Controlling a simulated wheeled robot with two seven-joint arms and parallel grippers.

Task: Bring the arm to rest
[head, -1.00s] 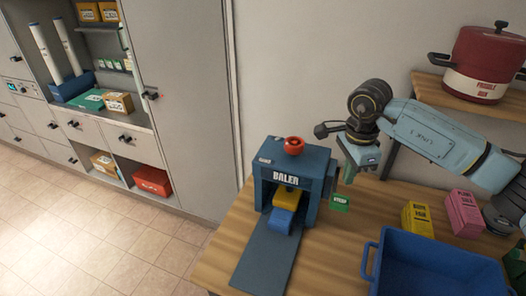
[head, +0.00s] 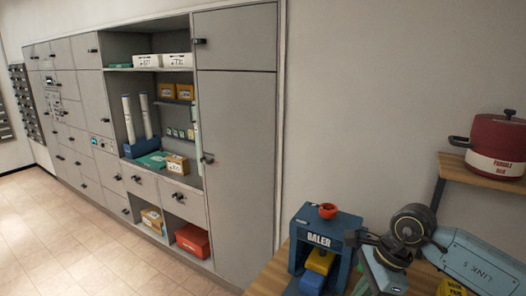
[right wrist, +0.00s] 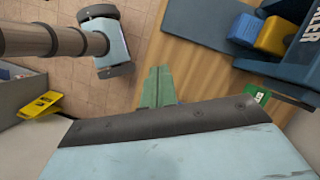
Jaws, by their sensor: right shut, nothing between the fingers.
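My right arm comes in from the right in the head view, bent over the wooden table beside the baler (head: 323,240). Its wrist and gripper body (head: 388,276) are low in the picture, just right of the baler. In the right wrist view, the two green fingers of my right gripper (right wrist: 157,84) are together with nothing between them. Wooden table top and tiled floor show beyond them. My left gripper is not in the head view.
A yellow block (head: 320,262) and a blue block (head: 312,282) are in the baler's opening. A small green block (right wrist: 258,94) lies by the baler. A red pot (head: 497,146) stands on a shelf at right. Grey cabinets (head: 236,140) line the wall; the floor before them is clear.

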